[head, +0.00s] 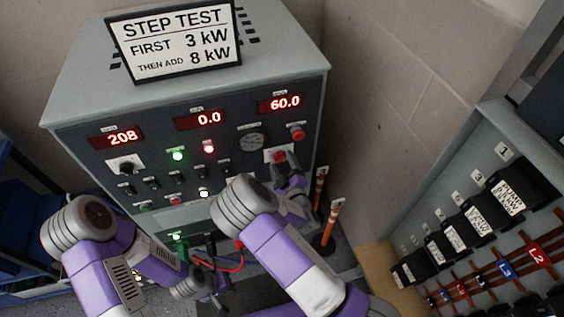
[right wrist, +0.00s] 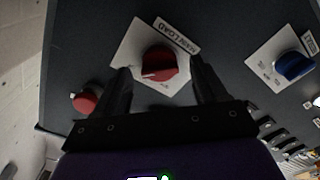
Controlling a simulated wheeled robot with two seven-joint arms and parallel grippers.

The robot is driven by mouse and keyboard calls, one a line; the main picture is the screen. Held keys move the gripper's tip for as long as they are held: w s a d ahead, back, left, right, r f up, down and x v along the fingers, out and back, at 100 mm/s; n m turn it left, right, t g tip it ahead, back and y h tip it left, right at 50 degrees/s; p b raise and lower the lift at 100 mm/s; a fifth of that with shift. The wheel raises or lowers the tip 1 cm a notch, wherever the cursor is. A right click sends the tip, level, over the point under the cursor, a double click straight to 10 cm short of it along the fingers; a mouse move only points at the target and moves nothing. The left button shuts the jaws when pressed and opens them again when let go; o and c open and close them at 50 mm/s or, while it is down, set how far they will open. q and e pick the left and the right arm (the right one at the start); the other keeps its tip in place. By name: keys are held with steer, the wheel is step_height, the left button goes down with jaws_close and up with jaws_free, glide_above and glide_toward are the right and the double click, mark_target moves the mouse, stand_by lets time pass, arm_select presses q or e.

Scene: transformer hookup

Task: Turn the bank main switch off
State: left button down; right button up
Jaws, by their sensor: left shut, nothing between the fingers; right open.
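The main load switch is a red rotary knob (right wrist: 160,64) on a white plate labelled MAIN LOAD, in the middle of the right wrist view. A pale mark shows on its lower left edge. My left gripper (head: 218,299) is shut and empty, low in front of the bank, partly hidden by my arms.
Red displays read 208, 0.0 and 60.0. Orange-handled rods (head: 328,229) stand right of the bank. A panel of black breakers (head: 508,190) is at the right.

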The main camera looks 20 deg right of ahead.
steer(key=shift+w, duration=0.55)
steer(key=c, duration=1.1)
steer(key=shift+o, duration=0.2)
